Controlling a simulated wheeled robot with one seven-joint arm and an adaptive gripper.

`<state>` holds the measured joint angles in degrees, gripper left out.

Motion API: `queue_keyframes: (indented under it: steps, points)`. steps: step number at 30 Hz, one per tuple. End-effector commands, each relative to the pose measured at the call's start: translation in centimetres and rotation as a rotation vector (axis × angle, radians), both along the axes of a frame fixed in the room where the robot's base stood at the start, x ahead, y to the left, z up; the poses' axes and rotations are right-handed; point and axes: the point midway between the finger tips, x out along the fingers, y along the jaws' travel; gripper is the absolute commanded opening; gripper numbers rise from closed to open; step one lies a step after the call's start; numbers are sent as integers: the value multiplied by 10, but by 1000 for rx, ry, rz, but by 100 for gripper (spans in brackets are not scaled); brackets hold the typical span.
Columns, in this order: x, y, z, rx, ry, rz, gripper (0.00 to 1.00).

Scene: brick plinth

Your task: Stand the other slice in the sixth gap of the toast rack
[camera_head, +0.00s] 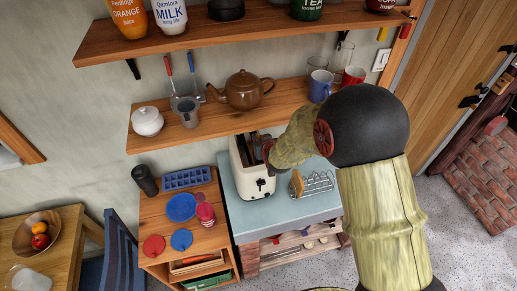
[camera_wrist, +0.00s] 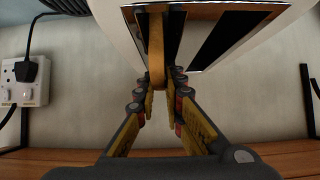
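The white toaster (camera_head: 256,186) stands on the blue-topped counter, and its top shows close in the wrist view (camera_wrist: 262,22). A tan slice (camera_wrist: 156,40) stands in its left slot in the wrist view; the right slot is dark and shows no slice. My gripper (camera_wrist: 160,85) is at the toaster, with its fingertips either side of the slice's near end. Whether they press on it is unclear. In the head view my arm partly hides the gripper (camera_head: 268,150). The wire toast rack (camera_head: 318,184) stands right of the toaster, with one slice (camera_head: 297,184) upright at its left end.
A wooden shelf (camera_head: 150,132) with a brown teapot (camera_head: 243,90), mugs and glasses runs above the counter. A socket with a black plug (camera_wrist: 25,80) is on the wall. Bare blue counter (camera_head: 275,214) lies in front of the toaster and rack.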

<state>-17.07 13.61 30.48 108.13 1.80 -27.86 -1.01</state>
Motion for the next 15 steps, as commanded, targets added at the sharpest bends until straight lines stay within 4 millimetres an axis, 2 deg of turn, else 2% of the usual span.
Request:
queue_keyframes:
  steps: [4, 15]
  points:
    - [0, 0, 0, 0, 0, 0, 0]
    - [0, 0, 0, 0, 0, 0, 0]
